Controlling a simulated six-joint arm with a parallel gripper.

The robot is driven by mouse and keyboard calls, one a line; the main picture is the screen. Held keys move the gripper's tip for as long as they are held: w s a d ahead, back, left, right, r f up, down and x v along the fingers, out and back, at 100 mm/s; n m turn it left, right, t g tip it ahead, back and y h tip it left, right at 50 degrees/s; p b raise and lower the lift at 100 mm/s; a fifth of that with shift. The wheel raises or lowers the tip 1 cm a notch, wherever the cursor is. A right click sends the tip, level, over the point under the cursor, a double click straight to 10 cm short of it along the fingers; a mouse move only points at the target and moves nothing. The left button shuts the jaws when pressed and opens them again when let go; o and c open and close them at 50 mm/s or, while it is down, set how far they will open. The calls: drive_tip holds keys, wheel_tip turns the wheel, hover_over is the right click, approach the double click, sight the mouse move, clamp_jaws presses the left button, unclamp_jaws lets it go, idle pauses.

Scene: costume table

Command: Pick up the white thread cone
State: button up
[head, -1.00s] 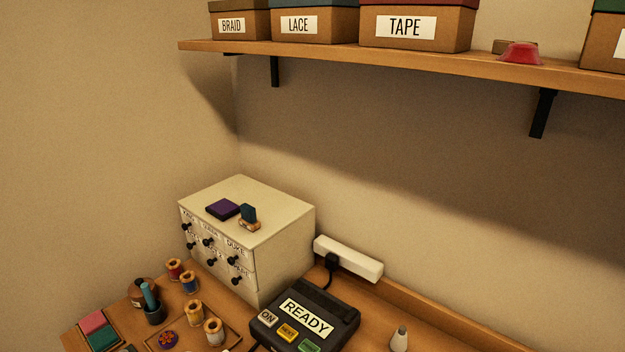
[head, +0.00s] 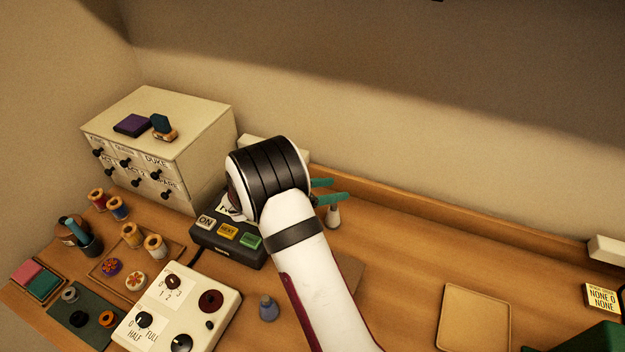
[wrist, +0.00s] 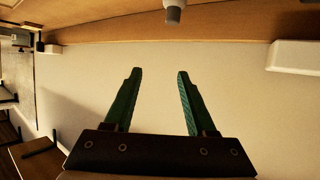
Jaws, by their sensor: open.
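The white thread cone (head: 333,216) stands upright on the table near the back ledge in the head view, its upper part hidden behind my green fingers. A pale object that looks like the cone (wrist: 176,14) shows at the top edge of the wrist view, partly cut off. My gripper (head: 337,190) is open and empty. In the wrist view its fingers (wrist: 160,72) are spread, with only bare wall between them, and the cone lies beyond the fingertips, apart from them.
A black button box (head: 212,240) stands left of my arm, below the drawer cabinet (head: 185,120). A grey-blue cone (head: 268,309) stands nearer the front. A white power strip (wrist: 295,57) is by the wall. The table (head: 400,240) right of the cone is clear up to a tan tray (head: 475,293).

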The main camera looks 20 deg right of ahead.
sight(331, 208)
drive_tip(key=f, duration=0.7)
drive_tip(key=shift+w+f, duration=0.3)
drive_tip(key=shift+f, duration=0.1)
drive_tip(key=x, duration=0.4)
drive_tip(key=shift+w+d+f, duration=0.1)
drive_tip(key=shift+w+d, duration=0.05)
drive_tip(key=shift+d, duration=0.25)
clamp_jaws()
